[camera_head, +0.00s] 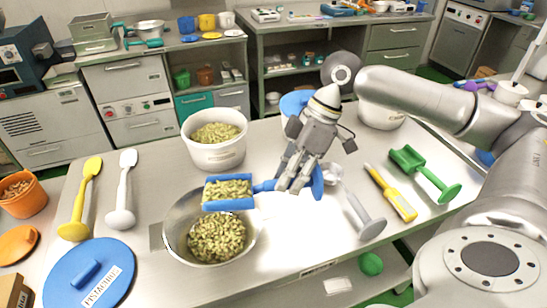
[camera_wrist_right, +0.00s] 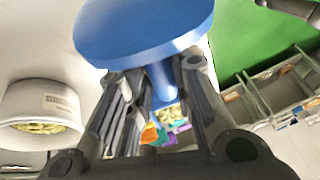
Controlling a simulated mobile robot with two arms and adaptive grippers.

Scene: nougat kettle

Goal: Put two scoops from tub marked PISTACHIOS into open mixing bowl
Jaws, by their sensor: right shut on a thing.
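My right gripper (camera_head: 293,183) is shut on the handle of a blue scoop (camera_head: 229,204). The scoop's pan is heaped with green pistachios and roughly level, above the back right part of the steel mixing bowl (camera_head: 172,238). The open bowl has a heap of pistachios (camera_head: 217,238) inside. The white tub (camera_head: 216,155), open and holding pistachios, stands just behind the bowl. In the right wrist view, the scoop's blue handle end (camera_wrist_right: 145,30) is between the fingers, and a white tub (camera_wrist_right: 40,103) with pistachios is at left. My left gripper is out of view.
A blue lid marked PISTACHIOS (camera_head: 112,262) lies front left, near a yellow scoop (camera_head: 82,200) and a white scoop (camera_head: 122,190). Right of the bowl lie a grey scoop (camera_head: 362,215), a yellow-handled tool (camera_head: 390,192) and a green scoop (camera_head: 425,175). Another white tub (camera_head: 380,117) stands behind.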

